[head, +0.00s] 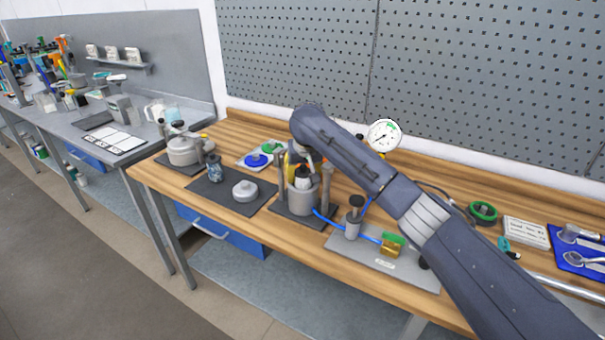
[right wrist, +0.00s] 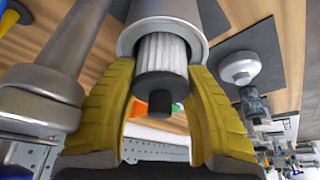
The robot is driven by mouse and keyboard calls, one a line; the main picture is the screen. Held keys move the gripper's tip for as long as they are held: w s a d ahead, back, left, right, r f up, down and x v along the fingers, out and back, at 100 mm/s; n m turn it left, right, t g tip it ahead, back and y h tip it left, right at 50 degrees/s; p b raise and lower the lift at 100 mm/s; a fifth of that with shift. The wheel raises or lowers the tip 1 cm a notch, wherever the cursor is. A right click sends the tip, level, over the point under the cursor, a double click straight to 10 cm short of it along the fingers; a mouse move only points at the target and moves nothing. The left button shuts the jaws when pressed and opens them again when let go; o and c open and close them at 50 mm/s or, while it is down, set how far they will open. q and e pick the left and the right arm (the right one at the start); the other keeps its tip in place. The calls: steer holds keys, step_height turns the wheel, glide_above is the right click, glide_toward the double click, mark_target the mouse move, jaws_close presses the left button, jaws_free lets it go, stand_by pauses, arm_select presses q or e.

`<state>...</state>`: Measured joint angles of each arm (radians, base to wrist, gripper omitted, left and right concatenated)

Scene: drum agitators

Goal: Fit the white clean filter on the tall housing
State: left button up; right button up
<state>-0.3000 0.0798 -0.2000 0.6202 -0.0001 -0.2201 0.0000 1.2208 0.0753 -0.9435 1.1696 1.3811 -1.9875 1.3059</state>
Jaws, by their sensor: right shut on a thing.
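The white pleated filter (right wrist: 162,52) has a dark grey end cap with a black knob. My right gripper (right wrist: 162,75) is shut on it, with a yellow finger on each side. The filter is lined up with the mouth of the tall grey housing (right wrist: 165,12), its far end inside or right at the rim; how deep I cannot tell. In the head view the housing (head: 303,203) stands upright on a dark base between grey posts. The filter (head: 302,172) shows just above it, under my right gripper (head: 299,166), partly hidden by my wrist. My left gripper is out of view.
A round white lid (head: 245,190) and a speckled cylinder (head: 215,170) stand on a dark mat to the left. Farther left is a wide pot (head: 184,150). A valve plate (head: 380,262) with blue hose lies close on the right. A gauge (head: 385,135) stands behind.

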steer(key=shift+f, duration=0.1)
steer(key=o, duration=1.3)
steer(key=v, duration=1.2)
